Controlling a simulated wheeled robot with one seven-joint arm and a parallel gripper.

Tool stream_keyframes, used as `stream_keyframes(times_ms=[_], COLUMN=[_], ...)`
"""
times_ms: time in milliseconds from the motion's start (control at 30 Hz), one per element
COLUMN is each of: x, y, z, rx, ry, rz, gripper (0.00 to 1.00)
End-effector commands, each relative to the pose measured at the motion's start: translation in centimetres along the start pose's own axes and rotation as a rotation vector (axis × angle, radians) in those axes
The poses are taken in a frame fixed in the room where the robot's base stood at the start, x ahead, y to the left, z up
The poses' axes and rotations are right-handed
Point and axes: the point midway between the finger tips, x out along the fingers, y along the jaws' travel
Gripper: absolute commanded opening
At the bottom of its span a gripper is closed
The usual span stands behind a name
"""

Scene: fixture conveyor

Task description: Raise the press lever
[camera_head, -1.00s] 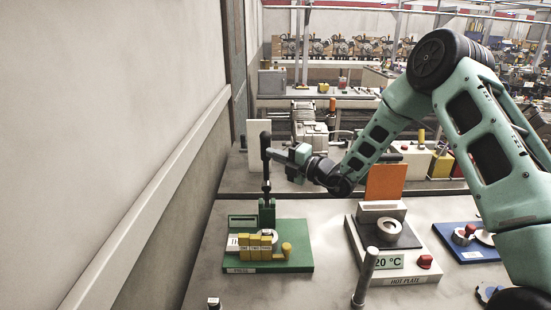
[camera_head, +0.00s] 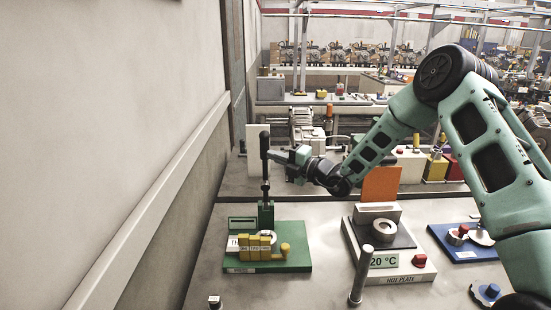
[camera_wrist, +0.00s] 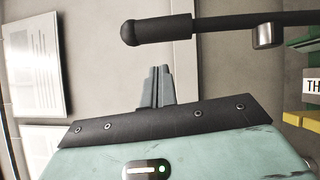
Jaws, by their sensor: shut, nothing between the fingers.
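The press (camera_head: 300,262) is a green base on the bench with a green post at its back. Its lever (camera_head: 264,152) stands upright above the post, with a thick black grip at the top. In the wrist view the lever's black grip (camera_wrist: 160,29) lies across the top of the picture, with a round knob at its left end. My gripper (camera_head: 276,156) is beside the lever's grip, on its right. In the wrist view my gripper's fingers (camera_wrist: 158,72) are together and empty, pointing at the grip, with a small gap visible between them and it.
Yellow blocks (camera_head: 256,247) and a ring sit on the press base. A hot plate (camera_head: 408,275) stands to the right, with an orange panel (camera_head: 381,184) behind it. A metal post (camera_head: 361,275) stands in front. A wall (camera_head: 120,120) runs along the left.

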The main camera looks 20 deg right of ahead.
Motion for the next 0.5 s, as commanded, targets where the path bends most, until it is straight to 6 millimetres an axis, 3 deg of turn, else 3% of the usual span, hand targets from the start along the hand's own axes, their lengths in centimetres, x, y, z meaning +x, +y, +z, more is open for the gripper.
stream_keyframes(times_ms=[267,500], x=[-2.2,-5.5], y=[-0.2,0.0], z=[0.1,0.1], rx=[0.0,0.0], ry=[-0.001,-0.002], rz=[-0.001,-0.001], gripper=[0.0,0.0])
